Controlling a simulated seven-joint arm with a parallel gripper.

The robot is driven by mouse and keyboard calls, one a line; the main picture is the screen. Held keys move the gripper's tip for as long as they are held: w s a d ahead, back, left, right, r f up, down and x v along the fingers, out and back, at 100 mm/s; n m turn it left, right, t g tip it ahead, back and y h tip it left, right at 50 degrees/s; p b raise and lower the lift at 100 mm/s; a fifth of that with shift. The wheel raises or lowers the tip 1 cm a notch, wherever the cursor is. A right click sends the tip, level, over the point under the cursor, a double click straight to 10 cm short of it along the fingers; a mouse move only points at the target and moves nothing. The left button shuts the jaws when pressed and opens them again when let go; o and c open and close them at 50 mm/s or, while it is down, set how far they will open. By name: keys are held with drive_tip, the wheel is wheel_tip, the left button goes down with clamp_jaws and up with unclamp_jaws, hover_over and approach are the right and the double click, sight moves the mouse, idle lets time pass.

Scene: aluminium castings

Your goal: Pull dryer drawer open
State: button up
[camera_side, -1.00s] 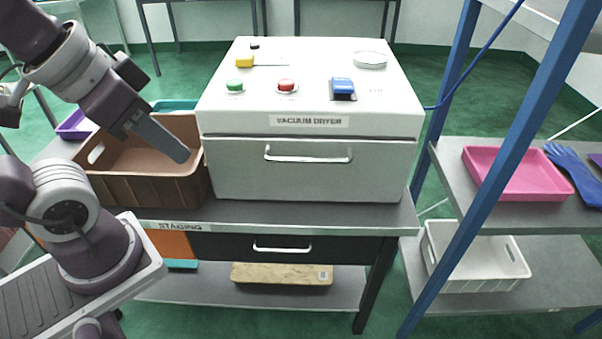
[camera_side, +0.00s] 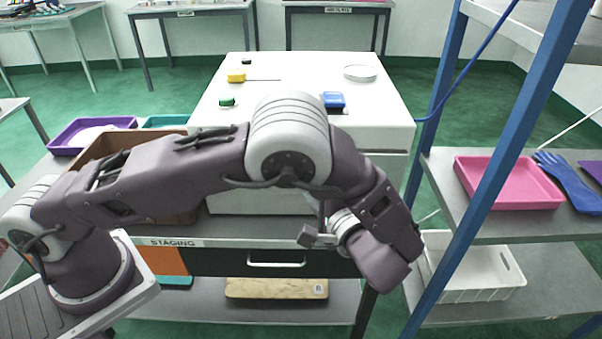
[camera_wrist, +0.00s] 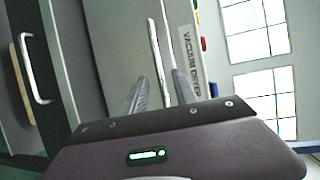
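The white vacuum dryer (camera_side: 290,75) stands on the grey bench, its drawer front (camera_side: 225,202) mostly hidden behind my arm in the side view. In the wrist view the drawer face (camera_wrist: 100,45) and its pale bar handle (camera_wrist: 154,55) show, along with the "VACUUM DRYER" label. The drawer looks closed. My gripper (camera_wrist: 158,88) points at the drawer face with its two fingers apart, one on each side of the handle's line. I cannot tell whether the fingers touch the handle.
A black bench drawer with a handle (camera_side: 277,264) is below the dryer. A brown crate (camera_side: 100,148) and purple tray (camera_side: 75,140) are at left. The blue rack post (camera_side: 510,120) stands close at right, before a pink tray (camera_side: 508,183) and white crate (camera_side: 500,275).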

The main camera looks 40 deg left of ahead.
drive_tip(key=x, duration=0.5)
drive_tip(key=shift+w+a+f, duration=0.1)
drive_tip(key=shift+a, duration=0.2)
clamp_jaws()
idle(1.0)
